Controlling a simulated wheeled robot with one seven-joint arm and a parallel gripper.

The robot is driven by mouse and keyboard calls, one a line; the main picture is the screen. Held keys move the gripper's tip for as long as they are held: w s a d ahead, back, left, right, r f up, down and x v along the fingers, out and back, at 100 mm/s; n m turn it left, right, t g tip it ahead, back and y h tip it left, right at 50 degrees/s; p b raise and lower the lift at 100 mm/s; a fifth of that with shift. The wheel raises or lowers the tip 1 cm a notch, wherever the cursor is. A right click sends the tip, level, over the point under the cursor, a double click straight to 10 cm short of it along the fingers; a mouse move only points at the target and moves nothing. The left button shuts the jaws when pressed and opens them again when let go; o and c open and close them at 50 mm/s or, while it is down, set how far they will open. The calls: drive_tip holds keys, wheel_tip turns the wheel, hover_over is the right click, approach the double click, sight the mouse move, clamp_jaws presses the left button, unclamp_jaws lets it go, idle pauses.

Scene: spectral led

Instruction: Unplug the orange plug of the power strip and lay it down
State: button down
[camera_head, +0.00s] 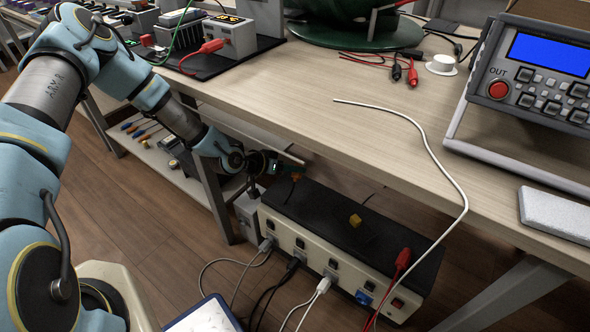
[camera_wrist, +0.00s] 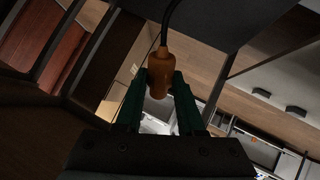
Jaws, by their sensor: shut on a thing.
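My gripper (camera_wrist: 161,82) is shut on the orange plug (camera_wrist: 159,72), which sits between the two green fingers in the wrist view. A dark cable runs up from the plug. Its lower end shows between the fingers, with no socket visibly around it. In the head view my gripper (camera_head: 289,170) is at the far left end of the power strip (camera_head: 338,252), close above its black top. A small bit of orange (camera_head: 296,177) shows there. The strip stands below the bench, its sockets along the front face.
Grey, black and white plugs (camera_head: 324,285) with cables sit along the strip's front; a red plug (camera_head: 403,259) is near its right end. The bench (camera_head: 300,100) overhangs behind; a grey box (camera_head: 248,214) is beside the strip.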

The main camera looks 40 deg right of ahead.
wheel_tip(320, 180, down, 8)
drive_tip(key=b, duration=0.6)
drive_tip(key=shift+a+r, duration=0.1)
drive_tip(key=shift+r, duration=0.15)
drive_tip(key=shift+c, duration=2.2)
unclamp_jaws()
drive_tip(key=p+v, duration=0.1)
drive_tip(key=v, duration=0.9)
drive_tip(key=shift+a+r+p, duration=0.25)
drive_tip(key=shift+a+p, duration=0.05)
drive_tip(key=shift+p, duration=0.1)
